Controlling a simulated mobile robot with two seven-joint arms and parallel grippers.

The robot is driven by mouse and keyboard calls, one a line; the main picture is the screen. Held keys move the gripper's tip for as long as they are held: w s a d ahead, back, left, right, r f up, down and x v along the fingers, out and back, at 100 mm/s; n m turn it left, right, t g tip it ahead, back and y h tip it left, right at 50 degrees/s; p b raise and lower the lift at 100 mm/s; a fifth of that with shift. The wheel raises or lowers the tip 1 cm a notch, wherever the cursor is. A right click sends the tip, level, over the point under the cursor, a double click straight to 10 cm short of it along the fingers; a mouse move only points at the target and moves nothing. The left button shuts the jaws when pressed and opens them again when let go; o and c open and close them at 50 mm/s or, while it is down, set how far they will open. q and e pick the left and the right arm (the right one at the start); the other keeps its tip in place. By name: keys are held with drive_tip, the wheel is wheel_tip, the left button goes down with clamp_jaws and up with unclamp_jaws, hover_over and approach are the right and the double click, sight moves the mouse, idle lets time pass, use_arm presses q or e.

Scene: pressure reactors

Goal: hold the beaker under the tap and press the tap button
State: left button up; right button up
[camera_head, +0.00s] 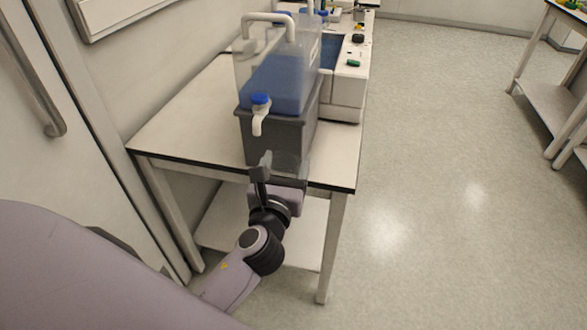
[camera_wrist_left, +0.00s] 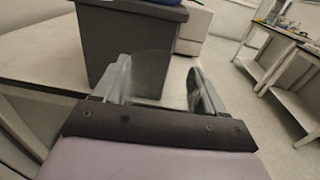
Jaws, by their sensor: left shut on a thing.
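My left gripper (camera_head: 278,174) is shut on a clear glass beaker (camera_head: 291,162) at the front edge of the table. In the left wrist view the beaker (camera_wrist_left: 150,80) shows faintly between the two fingers. The white tap with its blue button (camera_head: 260,103) is on the front of a clear tank of blue liquid (camera_head: 283,78). The tank rests on a grey box (camera_head: 270,135). The beaker is below the tap and nearer to me, a little to its right in the picture. My right gripper is not in view.
The white table (camera_head: 185,125) has free room to the left of the grey box. White equipment (camera_head: 350,80) stands behind and right of the tank. The wall and a door are at the left. Open floor (camera_head: 440,150) lies to the right.

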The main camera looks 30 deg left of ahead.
use_arm(q)
drive_tip(key=shift+w+a+r+p, duration=0.1)
drive_tip(key=shift+w+a, duration=0.1)
drive_tip(key=shift+a, duration=0.75)
drive_tip(key=shift+w+a+r+p, duration=0.1)
drive_tip(key=shift+w+a, duration=0.1)
drive_tip(key=shift+a, duration=0.8)
drive_tip(key=shift+w+a+p, duration=0.1)
drive_tip(key=shift+w+a, duration=0.1)
drive_tip(key=shift+a, duration=0.75)
